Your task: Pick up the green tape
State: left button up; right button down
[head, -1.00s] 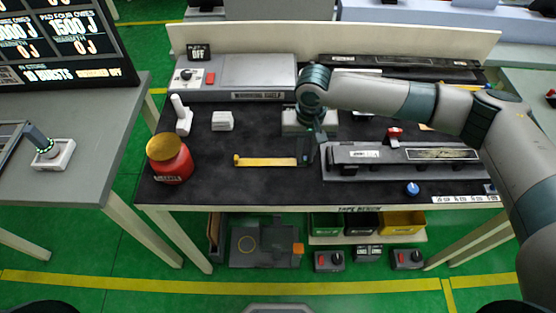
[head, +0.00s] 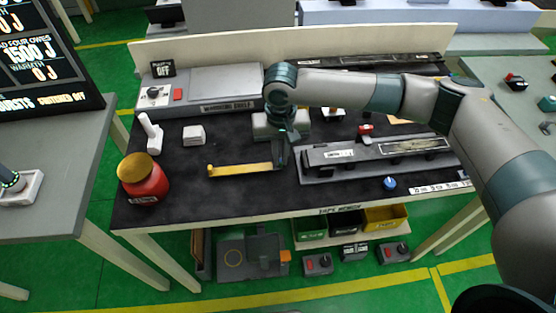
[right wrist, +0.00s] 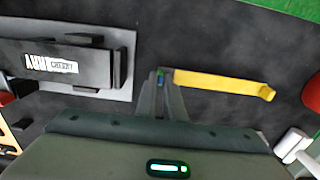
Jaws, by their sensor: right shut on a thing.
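My right gripper (head: 281,160) is low over the dark bench top, at the right end of a yellow strip (head: 240,170). In the right wrist view its fingers (right wrist: 161,84) are shut on a small piece with green and blue on it, which I take to be the green tape (right wrist: 161,73). Most of this piece is hidden between the fingertips. The yellow strip (right wrist: 220,84) begins right beside the fingertips; I cannot tell whether they touch. My left gripper is not in view.
A long grey fixture (head: 330,157) lies close right of the gripper. A red jar (head: 144,180) with a yellow lid, a white handle-like part (head: 150,134) and a white block (head: 194,135) stand to the left. Bins (head: 385,217) sit below. The bench's front middle is clear.

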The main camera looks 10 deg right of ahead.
notch_tip(320, 180, up, 2)
jog(key=shift+d+r+b, duration=0.15)
jog(key=shift+r+b, duration=0.05)
jog(key=shift+b, duration=0.3)
jog(key=s+d+r+b, duration=0.2)
jog(key=s+d+r, duration=0.5)
jog(key=d, duration=0.1)
jog(key=shift+d+b, duration=0.35)
jog(key=shift+d, duration=0.05)
jog(key=shift+w+a+f, duration=0.55)
jog(key=shift+a+f, duration=0.25)
jog(key=shift+f, duration=0.15)
jog(key=shift+w+a+f, duration=0.6)
jog(key=shift+a+f, duration=0.15)
jog(key=shift+f, duration=0.2)
jog(key=shift+w+a+f, duration=0.55)
jog(key=shift+a+f, duration=0.25)
jog(key=shift+f, duration=0.15)
jog(key=shift+w+a+f, duration=0.6)
jog(key=shift+a+f, duration=0.1)
jog(key=shift+f, duration=0.15)
jog(key=shift+w+a+f, duration=0.55)
jog(key=shift+a+f, duration=0.2)
jog(key=shift+f, duration=0.15)
jog(key=shift+w+a+f, duration=0.6)
jog(key=shift+a+f, duration=0.1)
jog(key=shift+f, duration=0.15)
dwell(0.7)
